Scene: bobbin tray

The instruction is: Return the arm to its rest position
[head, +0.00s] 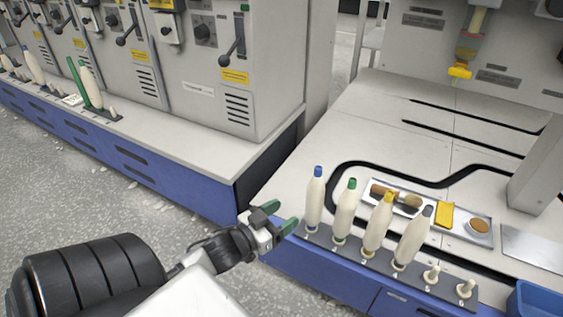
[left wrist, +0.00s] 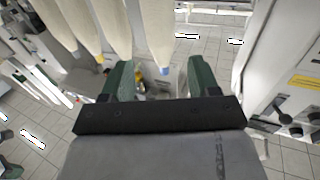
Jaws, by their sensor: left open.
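My left gripper (head: 282,217) is open and empty, left of the bobbin row and just beyond the blue bench's front edge. Its two green fingers also show apart in the left wrist view (left wrist: 160,80). A blue-tipped bobbin (head: 315,203) stands closest to it, apart from the fingers. Beside it stand a green-tipped bobbin (head: 345,213), a yellow-tipped bobbin (head: 378,230) and a grey-tipped bobbin (head: 412,242), which leans a little. They are on the dark peg rail (head: 375,264). The bobbins look inverted in the left wrist view (left wrist: 153,25).
A blue bin (head: 537,300) is at lower right. A machine (head: 215,70) stands at left. Open floor (head: 190,220) lies between.

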